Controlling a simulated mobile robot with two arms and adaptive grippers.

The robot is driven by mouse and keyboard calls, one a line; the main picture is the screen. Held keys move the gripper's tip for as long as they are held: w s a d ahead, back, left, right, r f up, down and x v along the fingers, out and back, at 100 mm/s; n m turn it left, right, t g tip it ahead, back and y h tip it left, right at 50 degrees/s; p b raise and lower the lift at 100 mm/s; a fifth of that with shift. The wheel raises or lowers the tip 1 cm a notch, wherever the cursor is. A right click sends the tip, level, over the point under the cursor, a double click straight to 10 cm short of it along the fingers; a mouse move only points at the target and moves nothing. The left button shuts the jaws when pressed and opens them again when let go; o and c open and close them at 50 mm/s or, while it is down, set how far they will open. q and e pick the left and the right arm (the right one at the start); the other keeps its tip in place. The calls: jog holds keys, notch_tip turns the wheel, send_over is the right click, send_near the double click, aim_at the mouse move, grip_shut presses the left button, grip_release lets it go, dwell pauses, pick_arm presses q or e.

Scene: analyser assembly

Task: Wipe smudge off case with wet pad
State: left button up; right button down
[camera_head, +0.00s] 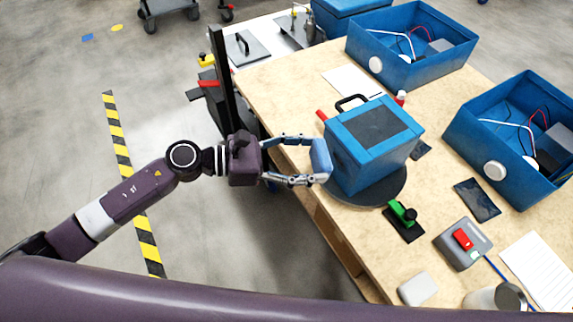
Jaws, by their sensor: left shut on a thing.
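The blue case (372,165) stands upright on a dark round turntable (385,190) at the left edge of the wooden workbench. It has a dark panel and a black handle on top. My left gripper (318,160) is shut on a blue pad (321,158), held upright at the case's left side. The pad looks touching or very close to that side; I cannot tell which. No smudge can be made out; the side behind the pad is partly hidden. My right gripper is not in view.
Two open blue cases with wires stand at the back (416,75) and at the right (500,165). In front are a green clamp (402,212), a grey box with a red switch (463,252), a white block (417,288) and a jar (480,300). A dark post (222,75) rises behind my left wrist.

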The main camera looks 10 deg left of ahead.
pick_arm(q)
jog(key=w+a+f+n+t, duration=0.35)
jog(key=a+f+t, duration=0.2)
jog(key=f, duration=0.25)
jog(key=shift+n+t+y, duration=0.25)
jog(key=shift+t+y, duration=0.15)
jog(key=shift+t, duration=0.05)
jog(key=x, duration=0.6)
jog(key=shift+s+f, duration=0.15)
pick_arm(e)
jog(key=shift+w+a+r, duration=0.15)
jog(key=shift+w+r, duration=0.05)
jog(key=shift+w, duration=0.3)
pick_arm(q)
jog(key=shift+x, duration=1)
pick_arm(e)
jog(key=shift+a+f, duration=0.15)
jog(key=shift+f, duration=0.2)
pick_arm(q)
jog(key=shift+s, duration=0.15)
